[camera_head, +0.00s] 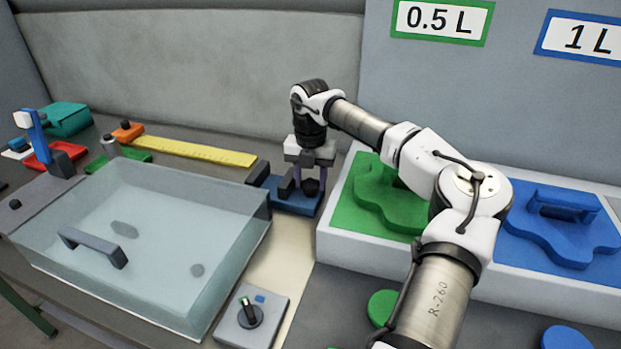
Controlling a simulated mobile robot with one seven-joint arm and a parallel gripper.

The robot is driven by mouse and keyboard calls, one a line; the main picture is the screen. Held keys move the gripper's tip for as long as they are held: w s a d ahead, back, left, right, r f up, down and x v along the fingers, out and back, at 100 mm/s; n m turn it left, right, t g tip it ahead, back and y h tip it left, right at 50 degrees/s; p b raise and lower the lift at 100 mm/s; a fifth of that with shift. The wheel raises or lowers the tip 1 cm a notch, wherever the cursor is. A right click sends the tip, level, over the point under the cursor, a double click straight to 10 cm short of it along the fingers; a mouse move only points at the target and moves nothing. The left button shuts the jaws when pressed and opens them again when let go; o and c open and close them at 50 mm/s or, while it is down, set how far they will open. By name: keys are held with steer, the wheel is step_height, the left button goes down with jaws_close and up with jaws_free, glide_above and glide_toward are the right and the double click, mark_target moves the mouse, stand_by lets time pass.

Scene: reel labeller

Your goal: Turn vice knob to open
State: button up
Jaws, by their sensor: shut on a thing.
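The vice (290,207) has a blue base and dark jaw blocks, and stands behind the right rear corner of the clear-covered box. Its dark round knob (311,187) is on the right part of the vice, facing me. My gripper (310,181) points straight down over the vice, with one finger on each side of the knob. It is shut on the knob. The exact contact and the gap between the vice jaws are too small to make out.
A clear-covered box (170,215) with a grey handle stands left. A grey dial box (252,318) is in front. A green tray insert (375,205) and a blue insert (560,225) lie right. A yellow ruler (195,151) and small tools lie behind the box.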

steer(key=n, duration=0.8)
steer(key=shift+n, duration=0.4)
steer(key=n, duration=0.4)
steer(key=shift+p, duration=0.35)
steer(key=shift+n, duration=2)
steer(key=shift+r, duration=0.1)
steer(key=o, duration=0.7)
